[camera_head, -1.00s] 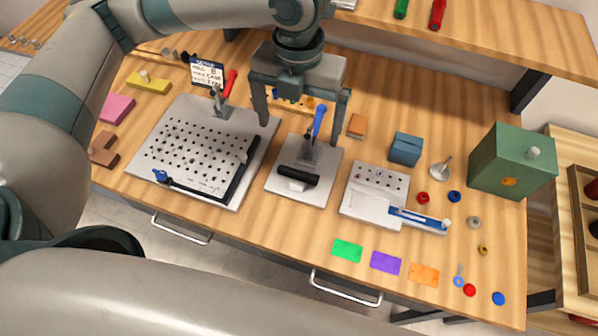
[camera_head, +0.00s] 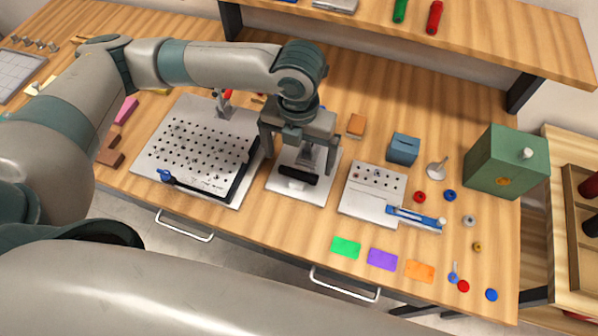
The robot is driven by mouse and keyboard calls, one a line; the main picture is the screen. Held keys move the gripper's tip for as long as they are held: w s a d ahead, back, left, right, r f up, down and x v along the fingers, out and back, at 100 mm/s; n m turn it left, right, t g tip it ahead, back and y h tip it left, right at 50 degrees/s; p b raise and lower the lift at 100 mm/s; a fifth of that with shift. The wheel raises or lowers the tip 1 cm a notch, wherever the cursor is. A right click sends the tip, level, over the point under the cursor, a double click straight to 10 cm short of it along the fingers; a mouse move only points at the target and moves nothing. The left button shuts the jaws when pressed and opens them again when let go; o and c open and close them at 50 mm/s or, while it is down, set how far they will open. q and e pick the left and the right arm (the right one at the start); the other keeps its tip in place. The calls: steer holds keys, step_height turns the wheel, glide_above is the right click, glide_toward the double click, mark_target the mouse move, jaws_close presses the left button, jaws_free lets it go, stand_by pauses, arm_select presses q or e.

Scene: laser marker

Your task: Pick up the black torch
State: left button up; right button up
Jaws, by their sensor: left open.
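The black torch (camera_head: 297,172) lies on the small white plate (camera_head: 290,193) in the middle of the bench, roughly crosswise. A clamp stands behind it on the same plate, mostly hidden by my gripper. My left gripper (camera_head: 299,160) is open and points down over the back of this plate, its fingers spread to either side of the torch's line. No contact between the fingers and the torch can be made out. My right gripper is not in view.
A perforated plate (camera_head: 185,165) with a black bar stands left of the torch. A smaller holed plate (camera_head: 358,199) with a blue tool is right. Green, purple and orange cards lie in front. A green box (camera_head: 487,172) stands far right. A shelf (camera_head: 480,35) overhangs the back.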

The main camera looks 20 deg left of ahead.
mark_target(298, 172)
arm_select(q)
steer(key=shift+s+f+p, duration=0.1)
steer(key=shift+f+p, duration=0.35)
step_height(298, 172, down, 3)
steer(key=shift+s+p, duration=0.1)
steer(key=shift+p, duration=0.6)
steer(key=shift+f, duration=0.65)
steer(key=c, duration=1.1)
